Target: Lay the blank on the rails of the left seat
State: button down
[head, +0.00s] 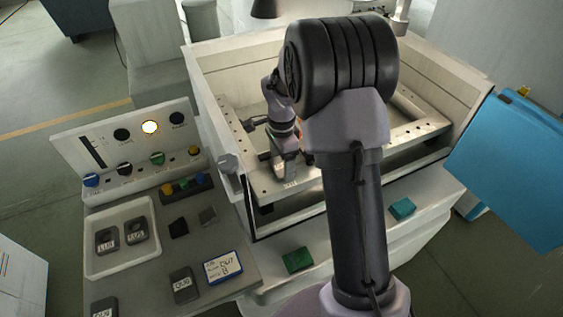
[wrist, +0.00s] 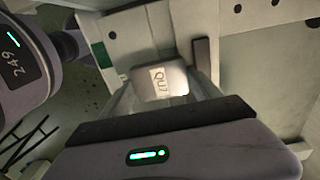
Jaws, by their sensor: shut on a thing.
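The blank (wrist: 176,89) is a pale block with a label starting "QU"; the last character is unclear. My gripper (wrist: 160,98) is shut on it, with a finger on either side. In the head view my gripper (head: 286,168) is low over the left part of the metal frame (head: 240,133) inside the machine tank. The blank is hardly visible there, hidden by my gripper and arm. In the wrist view a pale plate (wrist: 133,38) lies behind the blank. I cannot tell whether the blank touches the rails.
Tank walls (head: 215,100) surround the frame. My arm hides its middle. At left, a bench holds a white tray (head: 95,267) with two dark labelled blocks, more blocks (head: 182,284) and a sign (head: 223,267). Green (head: 297,260) and teal (head: 402,208) pieces lie on the front ledge.

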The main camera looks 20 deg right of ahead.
jog(key=shift+c, duration=0.2)
grip_release()
jog(key=shift+r, duration=0.1)
notch_tip(320, 180, up, 17)
jog(key=p, duration=0.5)
jog(key=s+a+r+n+t, duration=0.3)
jog(key=s+a+r+n, duration=0.3)
jog(key=s+a+r, duration=0.3)
jog(key=s+a+r+n+t+y, duration=0.25)
jog(key=s+a+n+t, duration=0.2)
jog(key=s+n, duration=0.55)
jog(key=s+f+m+g+b, duration=0.1)
jog(key=s+f+b, duration=0.1)
jog(key=f+b, duration=0.4)
jog(key=s+f+m+b, duration=0.1)
jog(key=s+f+b, duration=0.2)
jog(key=f, duration=0.6)
jog(key=a+b, duration=0.1)
jog(key=b, duration=0.1)
jog(key=shift+g+b, duration=0.35)
